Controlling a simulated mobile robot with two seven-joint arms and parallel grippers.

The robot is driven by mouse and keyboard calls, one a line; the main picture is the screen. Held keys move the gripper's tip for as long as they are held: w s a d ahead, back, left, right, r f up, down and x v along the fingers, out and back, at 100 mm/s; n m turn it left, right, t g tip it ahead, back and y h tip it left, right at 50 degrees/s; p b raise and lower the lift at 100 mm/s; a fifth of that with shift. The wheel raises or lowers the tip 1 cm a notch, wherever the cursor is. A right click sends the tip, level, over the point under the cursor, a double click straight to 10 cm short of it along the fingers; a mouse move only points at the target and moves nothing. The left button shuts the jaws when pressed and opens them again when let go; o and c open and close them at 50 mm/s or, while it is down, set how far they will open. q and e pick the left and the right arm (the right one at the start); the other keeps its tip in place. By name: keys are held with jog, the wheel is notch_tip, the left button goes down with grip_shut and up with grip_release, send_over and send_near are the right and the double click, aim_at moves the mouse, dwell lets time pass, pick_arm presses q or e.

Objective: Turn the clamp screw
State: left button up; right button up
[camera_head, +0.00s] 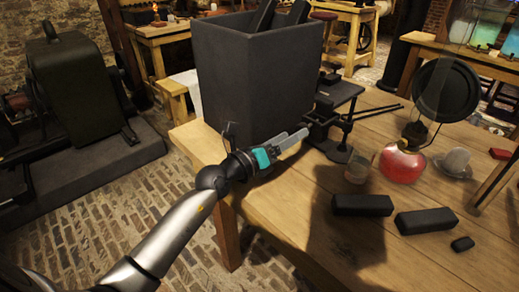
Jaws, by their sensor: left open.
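A black metal clamp-like apparatus (338,96) stands on the wooden table, just right of the large dark box. It has a flat top plate, thin posts and a foot on the tabletop. I cannot clearly make out which part is the clamp screw. My left gripper (301,137) comes in from the lower left over the table's near left corner. Its two grey fingers point right toward the lower left side of the apparatus, with nothing visible between them. I cannot tell whether the fingertips touch the apparatus. My right gripper is not in view.
The large dark box (250,85) with black blocks in its top stands behind my left gripper. A red glass vessel (401,166), a small glass jar (358,168) and a round black disc (446,90) stand right. Black blocks (362,205) lie in front. The wooden table's (330,260) near part is clear.

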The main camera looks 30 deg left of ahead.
pick_arm(q)
jog(key=v, duration=0.8)
jog(key=shift+s+a+p, duration=0.15)
jog(key=shift+s+p, duration=0.15)
jog(key=shift+s, duration=0.1)
jog(key=shift+s+a, duration=0.2)
jog(key=shift+s, duration=0.4)
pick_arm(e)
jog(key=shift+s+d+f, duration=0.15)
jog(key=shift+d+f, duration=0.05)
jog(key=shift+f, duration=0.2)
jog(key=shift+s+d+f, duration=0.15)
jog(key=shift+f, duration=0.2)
pick_arm(q)
jog(key=shift+r, duration=0.1)
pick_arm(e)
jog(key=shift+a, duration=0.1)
